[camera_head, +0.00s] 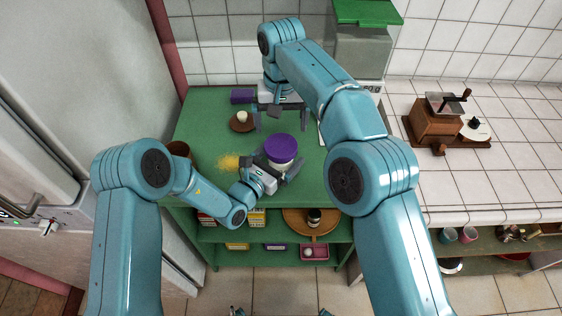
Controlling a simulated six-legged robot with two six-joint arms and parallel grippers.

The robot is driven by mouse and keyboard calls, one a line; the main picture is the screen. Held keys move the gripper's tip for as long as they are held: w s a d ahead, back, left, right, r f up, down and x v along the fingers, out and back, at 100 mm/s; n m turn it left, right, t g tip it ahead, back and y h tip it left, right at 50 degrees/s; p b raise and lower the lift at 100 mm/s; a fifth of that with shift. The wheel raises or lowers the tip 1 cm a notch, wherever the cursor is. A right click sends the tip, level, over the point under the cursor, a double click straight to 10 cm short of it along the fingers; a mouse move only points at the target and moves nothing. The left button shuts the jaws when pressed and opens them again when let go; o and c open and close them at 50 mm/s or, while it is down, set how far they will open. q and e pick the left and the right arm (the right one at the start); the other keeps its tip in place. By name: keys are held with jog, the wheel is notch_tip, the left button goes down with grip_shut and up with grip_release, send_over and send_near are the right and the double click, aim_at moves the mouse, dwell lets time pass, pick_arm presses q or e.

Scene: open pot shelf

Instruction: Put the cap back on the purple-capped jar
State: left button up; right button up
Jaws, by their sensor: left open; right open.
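The jar (284,160) stands on the green shelf top with a purple cap (281,147) seen on its top; I cannot tell whether it is seated tightly. My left gripper (278,166) is low at the near side of the jar, open, with its fingers to either side of it; contact is unclear. My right gripper (272,121) is open and empty, behind the jar and apart from the cap, fingers pointing down. Part of the jar's lower body is hidden by my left gripper.
Yellow powder (228,161) lies left of the jar. A brown dish (241,125) with a white piece, a dark purple object (242,96) and a brown pot (179,149) are nearby. A green-lidded container (362,48) stands at the back right. The shelf's front left is clear.

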aim_at(281, 145)
notch_tip(281, 145, down, 3)
jog(key=b, duration=0.3)
pick_arm(q)
jog(key=v, duration=1.6)
